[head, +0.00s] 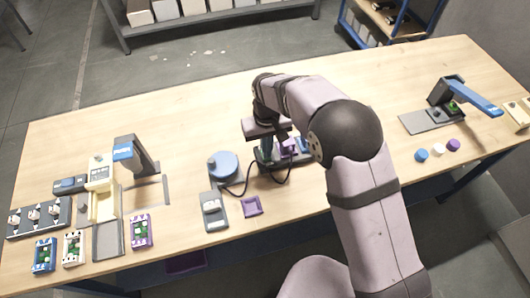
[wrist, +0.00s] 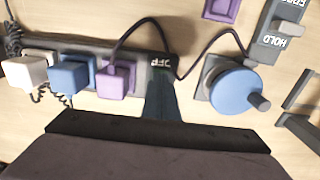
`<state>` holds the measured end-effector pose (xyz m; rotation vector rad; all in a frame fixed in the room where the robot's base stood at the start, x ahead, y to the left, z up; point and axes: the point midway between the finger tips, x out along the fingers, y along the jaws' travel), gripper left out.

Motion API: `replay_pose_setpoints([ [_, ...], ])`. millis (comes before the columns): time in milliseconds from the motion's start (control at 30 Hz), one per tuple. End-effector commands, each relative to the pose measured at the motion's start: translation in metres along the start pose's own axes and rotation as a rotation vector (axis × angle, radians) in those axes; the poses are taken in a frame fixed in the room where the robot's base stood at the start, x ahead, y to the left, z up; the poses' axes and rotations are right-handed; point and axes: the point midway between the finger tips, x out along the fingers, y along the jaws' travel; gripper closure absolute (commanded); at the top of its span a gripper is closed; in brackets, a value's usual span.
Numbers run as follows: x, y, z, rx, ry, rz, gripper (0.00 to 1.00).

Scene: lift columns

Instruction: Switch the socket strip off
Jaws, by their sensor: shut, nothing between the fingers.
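The socket strip is a dark grey bar with a white plug (wrist: 25,72), a blue plug (wrist: 72,74) and a purple plug (wrist: 116,78) in it. In the head view the strip (head: 268,160) lies mid-table, partly behind my arm. My gripper (wrist: 160,78) is shut and empty, its dark fingers pointing down at the strip's end beside the purple plug. White lettering shows upside down just beyond the fingertips. The switch itself is not clearly visible, and I cannot tell whether the fingers touch it. In the head view my gripper (head: 266,150) is over the strip's left end.
A blue round dial (wrist: 235,88) on a grey base stands beside the strip, with dark cables nearby. A grey lever box (wrist: 285,30) marked HOLD and a purple tray (head: 251,206) are close by. The table's right middle is mostly clear.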

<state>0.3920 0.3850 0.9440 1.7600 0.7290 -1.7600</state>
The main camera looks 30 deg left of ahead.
Motion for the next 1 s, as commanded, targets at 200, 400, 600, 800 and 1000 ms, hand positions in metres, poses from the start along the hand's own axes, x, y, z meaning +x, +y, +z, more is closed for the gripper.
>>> replay_pose_setpoints([
  [200,0.0036,0.0000,0.0001,0.000,0.000,0.000,1.00],
  [400,0.0063,0.0000,0.0000,0.000,0.000,0.000,1.00],
  [600,0.0090,0.0000,-0.0001,0.000,0.000,0.000,1.00],
  [800,0.0106,0.0000,0.0001,0.000,0.000,0.000,1.00],
  [1000,0.0045,0.0000,0.0004,0.000,-0.001,0.000,1.00],
])
